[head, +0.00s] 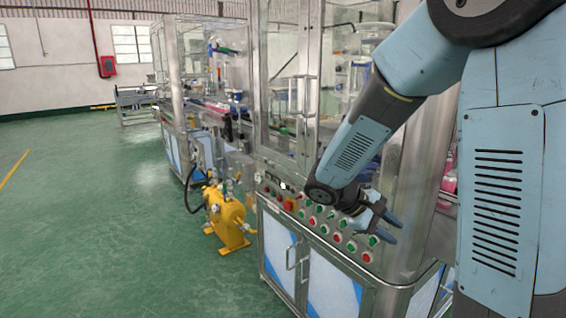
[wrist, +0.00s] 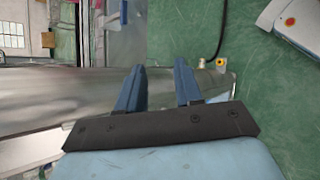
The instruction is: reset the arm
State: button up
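My gripper (head: 392,228) is in front of the machine's control panel (head: 322,227), near its right end, in the head view. My blue-grey arm reaches down to it from the upper right. In the wrist view the two blue fingers of my gripper (wrist: 158,84) stand apart with nothing between them. A grey metal surface of the machine lies behind the fingers there. Whether the fingers touch the panel cannot be told.
The crimping machine (head: 285,130) has a glazed steel frame and lower cabinet doors (head: 330,290). A yellow pump unit (head: 228,215) stands on the floor to its left. A second machine (head: 180,90) stands farther back. The green floor (head: 90,230) at left is clear.

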jog(key=s+a+r+m+t+y, duration=0.2)
jog(key=s+r+m+t+y, duration=0.4)
jog(key=s+r+y, duration=0.4)
jog(key=shift+s+r+m, duration=0.7)
jog(key=shift+s+r, duration=0.9)
jog(key=shift+s, duration=1.3)
jog(key=shift+a, duration=0.1)
jog(key=shift+c, duration=0.4)
